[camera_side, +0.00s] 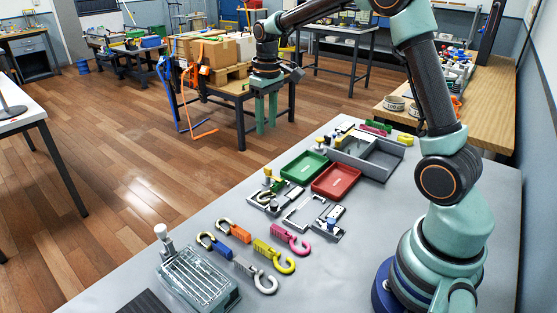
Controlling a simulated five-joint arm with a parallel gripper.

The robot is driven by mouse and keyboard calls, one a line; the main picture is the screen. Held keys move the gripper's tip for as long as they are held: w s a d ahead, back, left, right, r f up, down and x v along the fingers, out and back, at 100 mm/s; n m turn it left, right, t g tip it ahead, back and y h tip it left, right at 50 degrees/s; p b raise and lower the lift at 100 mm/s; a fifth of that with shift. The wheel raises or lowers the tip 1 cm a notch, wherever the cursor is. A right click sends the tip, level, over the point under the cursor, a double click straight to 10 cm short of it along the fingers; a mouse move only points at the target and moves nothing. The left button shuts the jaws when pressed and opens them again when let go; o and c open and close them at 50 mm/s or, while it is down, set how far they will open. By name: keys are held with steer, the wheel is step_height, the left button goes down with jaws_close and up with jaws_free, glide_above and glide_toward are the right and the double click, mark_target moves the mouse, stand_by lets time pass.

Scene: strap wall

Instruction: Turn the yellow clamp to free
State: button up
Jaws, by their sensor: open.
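My gripper (266,127) hangs fingers-down past the far left side of the grey table, in front of a small wooden table. Its two green fingers are apart with nothing between them. A small clamp-like fixture with yellow parts (276,185) sits on the grey table left of the green tray, well below my gripper in the picture. It is too small to tell its lever position. I cannot tell for sure that it is the yellow clamp; another yellow piece (405,139) lies at the table's far right.
Orange, blue, yellow and pink hooks (290,238) lie on the grey table (340,270). A green tray (304,167), a red tray (336,180) and a grey open box (372,152) stand behind. A wire-topped fixture (200,278) is at the front left. Cartons with straps (205,52) stand behind my gripper.

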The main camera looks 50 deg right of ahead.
mark_target(268, 168)
steer(key=shift+g, duration=0.3)
steer(key=f, duration=0.4)
steer(key=d+f, duration=0.1)
steer(key=f, duration=0.4)
steer(key=w+f, duration=0.1)
steer(key=f, duration=0.4)
steer(key=shift+w+d+f, duration=0.1)
steer(key=shift+d+f, duration=0.05)
steer(key=shift+f, duration=0.1)
jaws_close()
